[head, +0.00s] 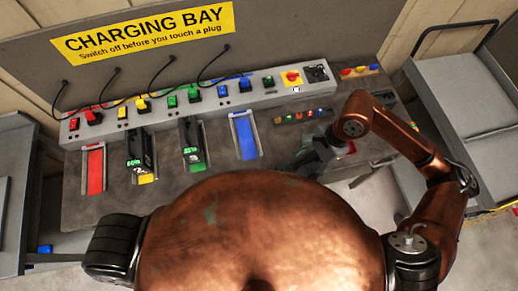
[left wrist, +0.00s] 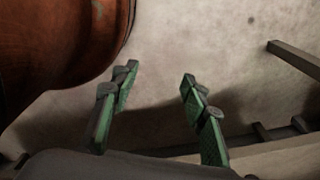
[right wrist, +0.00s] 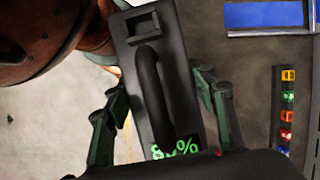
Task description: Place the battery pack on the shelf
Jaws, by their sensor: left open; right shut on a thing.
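My right gripper (right wrist: 160,120) is shut on a dark battery pack (right wrist: 150,75) in the right wrist view. The pack has a loop handle and a green percentage display, partly hidden by the handle. In the head view, my right gripper (head: 318,150) is over the right part of the bench, near my body; the held pack is hard to make out there. My left gripper (left wrist: 158,88) is open and empty in the left wrist view, above pale floor. I cannot tell which surface is the shelf.
Two other packs stand on the bench, at the yellow slot (head: 140,155) and the green slot (head: 191,145). The red slot (head: 95,170) and blue slot (head: 245,135) are empty. Plugs and cables line the charger strip (head: 215,104). A grey cart (head: 465,95) stands right; a grey stand (head: 15,190) stands left.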

